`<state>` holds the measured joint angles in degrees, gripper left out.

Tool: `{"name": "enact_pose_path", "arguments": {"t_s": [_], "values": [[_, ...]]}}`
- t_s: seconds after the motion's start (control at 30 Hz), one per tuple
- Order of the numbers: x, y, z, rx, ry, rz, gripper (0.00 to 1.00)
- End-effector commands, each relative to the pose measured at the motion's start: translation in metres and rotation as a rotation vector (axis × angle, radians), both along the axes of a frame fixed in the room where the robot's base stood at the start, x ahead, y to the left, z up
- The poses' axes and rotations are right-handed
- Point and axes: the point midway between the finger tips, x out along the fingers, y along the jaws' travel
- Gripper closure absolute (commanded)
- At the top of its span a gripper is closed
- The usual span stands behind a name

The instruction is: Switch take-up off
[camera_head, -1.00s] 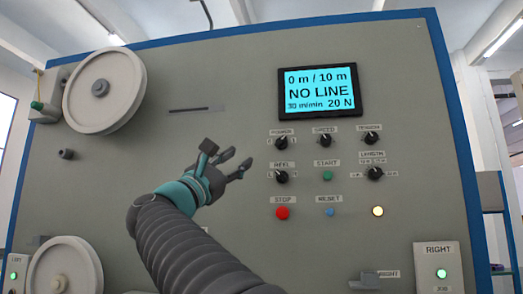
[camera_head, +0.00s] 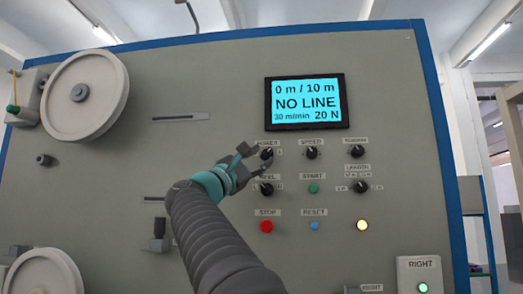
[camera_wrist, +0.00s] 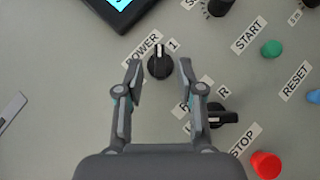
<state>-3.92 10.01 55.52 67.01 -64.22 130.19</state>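The black POWER knob (camera_head: 267,153) is on the grey panel below the display, partly hidden by my fingers in the head view. In the wrist view the POWER knob (camera_wrist: 160,63) lies between my fingertips, with a pale pointer line on it and a "1" label to its upper right. My gripper (camera_wrist: 161,72) is open, one finger on each side of the knob, with visible gaps. In the head view my gripper (camera_head: 257,157) is at the POWER knob. How deep the fingertips reach is unclear. The display (camera_head: 305,101) is lit and reads NO LINE.
The REEL knob (camera_wrist: 220,116) is close beside my right finger in the wrist view. SPEED (camera_head: 312,152), TENSION (camera_head: 357,151) and LENGTH (camera_head: 361,187) knobs, the green START (camera_head: 313,188), red STOP (camera_head: 266,226) and blue RESET (camera_head: 315,226) buttons are nearby. A slotted bar (camera_head: 180,117) is to the left.

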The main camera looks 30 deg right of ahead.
Motion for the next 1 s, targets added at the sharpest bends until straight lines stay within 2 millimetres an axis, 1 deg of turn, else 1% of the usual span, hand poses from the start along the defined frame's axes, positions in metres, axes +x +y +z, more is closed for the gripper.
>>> {"name": "enact_pose_path", "arguments": {"t_s": [0.03,0.2,0.5,0.57,0.6,0.63,0.67,1.0], "values": [[0.0020,-0.0050,0.0043,0.000,0.001,-0.002,0.62],[0.0052,-0.0124,0.0077,0.000,0.001,0.000,0.62],[0.0054,-0.0136,0.0076,0.000,0.001,0.000,0.62],[0.0054,-0.0136,0.0076,0.000,0.001,0.000,0.78],[0.0054,-0.0136,0.0076,0.000,0.001,-0.001,0.88],[0.0054,-0.0136,0.0076,0.000,0.001,-0.001,0.95],[0.0053,-0.0136,0.0077,0.000,0.001,-0.001,1.00],[0.0049,-0.0143,0.0062,-0.013,0.009,0.000,1.00]]}}
